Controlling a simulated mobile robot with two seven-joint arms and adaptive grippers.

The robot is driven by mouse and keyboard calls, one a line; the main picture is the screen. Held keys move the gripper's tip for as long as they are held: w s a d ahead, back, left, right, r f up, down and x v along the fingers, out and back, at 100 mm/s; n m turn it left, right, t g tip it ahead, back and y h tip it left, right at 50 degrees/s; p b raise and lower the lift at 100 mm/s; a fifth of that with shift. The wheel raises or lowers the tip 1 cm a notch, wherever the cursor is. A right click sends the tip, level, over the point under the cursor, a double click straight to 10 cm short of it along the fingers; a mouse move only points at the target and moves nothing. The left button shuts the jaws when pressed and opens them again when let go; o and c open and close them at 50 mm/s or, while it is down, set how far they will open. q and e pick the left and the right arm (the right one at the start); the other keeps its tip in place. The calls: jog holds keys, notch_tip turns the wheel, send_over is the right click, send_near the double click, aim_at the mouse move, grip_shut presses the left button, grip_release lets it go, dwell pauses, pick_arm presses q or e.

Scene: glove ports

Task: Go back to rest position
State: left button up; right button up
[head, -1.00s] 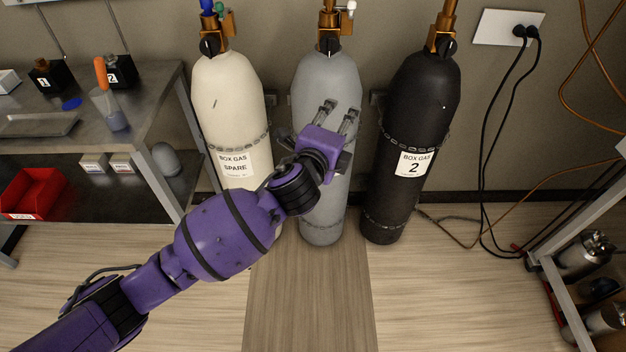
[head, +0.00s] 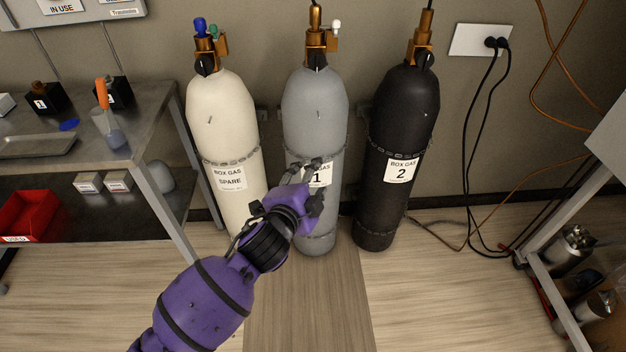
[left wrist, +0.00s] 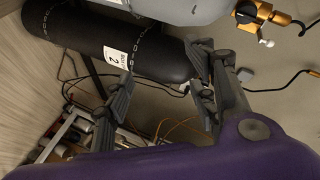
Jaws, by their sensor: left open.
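My left gripper (head: 311,166) is open and empty. In the head view it overlaps the grey gas cylinder (head: 316,110), partly covering the label marked 1; I cannot tell the gap between them. In the left wrist view its two fingers stand apart (left wrist: 160,65), with the black cylinder (left wrist: 80,32) beyond them. My purple left arm reaches in from the bottom of the head view. My right gripper is in neither view.
A white spare cylinder (head: 222,115) and the black cylinder (head: 404,115) flank the grey one, chained at the wall. A metal bench (head: 150,130) stands left, with a red bin (head: 30,213) below. A rack (head: 545,265) stands right. Floor in front is clear.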

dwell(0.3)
pick_arm(q)
jog(key=s+a+f+n+g+y+p, duration=0.1)
jog(key=s+a+f+n, duration=0.4)
jog(key=s, duration=0.8)
jog(key=s+a+f+n+g+y+p, duration=0.2)
jog(key=s+a+f+n, duration=0.4)
jog(key=s, duration=0.7)
jog(key=s+a+f+n+g+y+p, duration=0.1)
jog(key=s+a+f+n+y+p, duration=0.1)
jog(key=s+a+f+n, duration=0.4)
jog(key=s+a+f, duration=0.3)
jog(key=s+a, duration=0.3)
jog(key=s, duration=0.1)
jog(key=shift+s+f+g+y, duration=0.15)
jog(key=shift+s+g+y, duration=0.25)
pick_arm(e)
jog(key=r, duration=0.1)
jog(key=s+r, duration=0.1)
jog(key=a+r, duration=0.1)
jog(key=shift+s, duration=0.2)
pick_arm(q)
jog(key=shift+c, duration=0.4)
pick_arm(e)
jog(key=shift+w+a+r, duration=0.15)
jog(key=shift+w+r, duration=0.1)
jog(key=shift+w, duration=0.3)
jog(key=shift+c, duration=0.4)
